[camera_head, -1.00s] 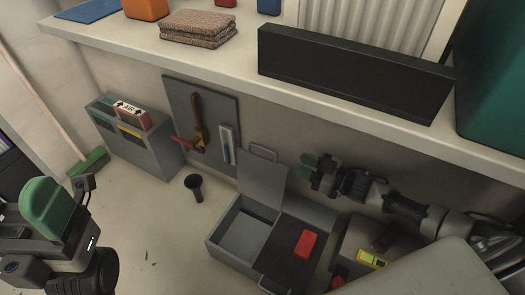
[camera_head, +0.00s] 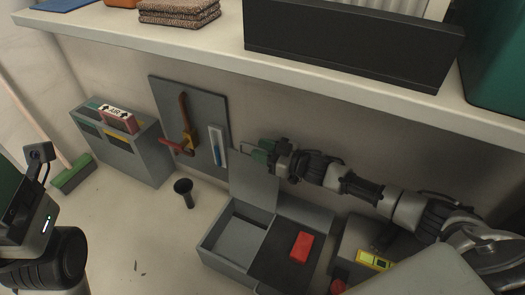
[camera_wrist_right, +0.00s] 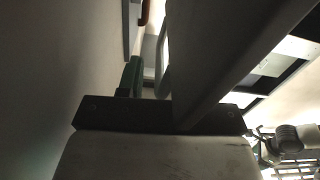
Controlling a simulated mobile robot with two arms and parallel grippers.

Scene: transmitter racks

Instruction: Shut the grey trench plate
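The grey trench plate (camera_head: 254,180) stands raised, upright, at the back of the left part of a grey floor box (camera_head: 232,262); the opening in front of it is uncovered. My right gripper (camera_head: 260,150) is at the plate's top edge, where its handle is, and mostly covers the handle. In the right wrist view, a green finger (camera_wrist_right: 131,76) is beside the pale handle bar (camera_wrist_right: 161,65) with a small gap, so it looks open. The plate's large dark face hides the other finger. My left gripper (camera_head: 8,205) shows only partly at the left edge.
A black panel with a red block (camera_head: 301,247) covers the box's right part. A shelf (camera_head: 330,105) overhangs above my right arm. A black funnel-shaped thing (camera_head: 184,192) stands on open floor.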

